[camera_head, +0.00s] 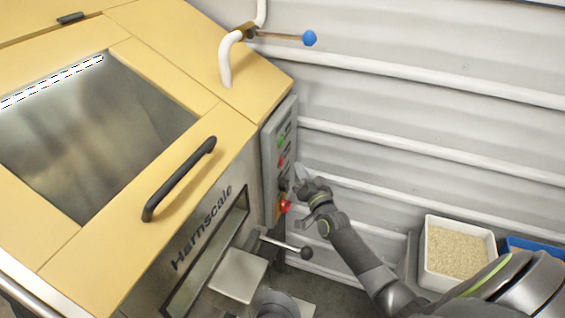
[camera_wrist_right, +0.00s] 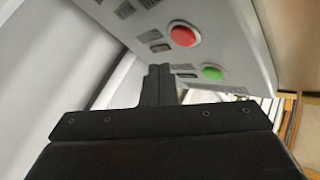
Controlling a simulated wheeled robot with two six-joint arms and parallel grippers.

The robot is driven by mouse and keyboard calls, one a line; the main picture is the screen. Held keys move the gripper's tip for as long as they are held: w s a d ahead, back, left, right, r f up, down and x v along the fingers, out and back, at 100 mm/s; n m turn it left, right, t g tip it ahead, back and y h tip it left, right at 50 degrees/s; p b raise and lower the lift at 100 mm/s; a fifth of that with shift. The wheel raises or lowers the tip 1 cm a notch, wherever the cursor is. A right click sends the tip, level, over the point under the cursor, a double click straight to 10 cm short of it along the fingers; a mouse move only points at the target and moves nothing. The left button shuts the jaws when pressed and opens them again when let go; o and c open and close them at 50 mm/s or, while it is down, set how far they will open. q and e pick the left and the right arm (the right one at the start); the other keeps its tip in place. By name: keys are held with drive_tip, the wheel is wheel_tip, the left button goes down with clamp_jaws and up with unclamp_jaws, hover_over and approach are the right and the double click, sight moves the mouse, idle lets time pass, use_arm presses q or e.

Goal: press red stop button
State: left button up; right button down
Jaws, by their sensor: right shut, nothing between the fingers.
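A grey control panel (camera_head: 270,150) on the machine's right side carries a red button (camera_head: 281,161) below a green button (camera_head: 281,141). Lower on it sits a red knob (camera_head: 286,206) on a yellow backing. My right gripper (camera_head: 300,175) is shut and empty, just right of the panel, between the heights of the red button and the red knob. In the wrist view its closed fingers (camera_wrist_right: 159,83) show below the red button (camera_wrist_right: 184,34), with the green button (camera_wrist_right: 212,73) to the right. I see no contact with either button. My left gripper is not in view.
The yellow hopper machine (camera_head: 100,275) fills the left, with a black handle (camera_head: 180,178). A lever with a black ball (camera_head: 306,253) sticks out below the panel. A white bin of grain (camera_head: 428,262) and a blue bin (camera_head: 530,244) stand at right by the corrugated wall (camera_head: 430,115).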

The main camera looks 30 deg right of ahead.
drive_tip(key=shift+s+d, duration=0.95)
drive_tip(key=shift+s, duration=0.2)
drive_tip(key=s+f+n+g, duration=0.1)
drive_tip(key=s+f+g, duration=0.2)
drive_tip(key=s+f, duration=0.5)
drive_tip(key=s+f+n+g, duration=0.2)
drive_tip(key=s+f+g, duration=0.1)
drive_tip(key=f, duration=1)
drive_tip(key=s+f+n+g, duration=0.1)
drive_tip(key=s+f+g, duration=0.2)
drive_tip(key=s+f, duration=0.5)
drive_tip(key=s+a+f+n+g, duration=0.1)
drive_tip(key=s+a+f+g, duration=0.1)
drive_tip(key=s+f, duration=0.4)
drive_tip(key=s+a+f+n+g, duration=0.1)
drive_tip(key=s+a+f+g, duration=0.2)
drive_tip(key=s, duration=1.2)
drive_tip(key=s+a+f+n+g, duration=0.1)
drive_tip(key=s+a+f+g, duration=0.2)
drive_tip(key=s+f, duration=0.6)
drive_tip(key=shift+s+f+n+g+y, duration=0.35)
drive_tip(key=shift+s+g, duration=0.35)
drive_tip(key=shift+s, duration=0.55)
drive_tip(key=shift+d, duration=0.1)
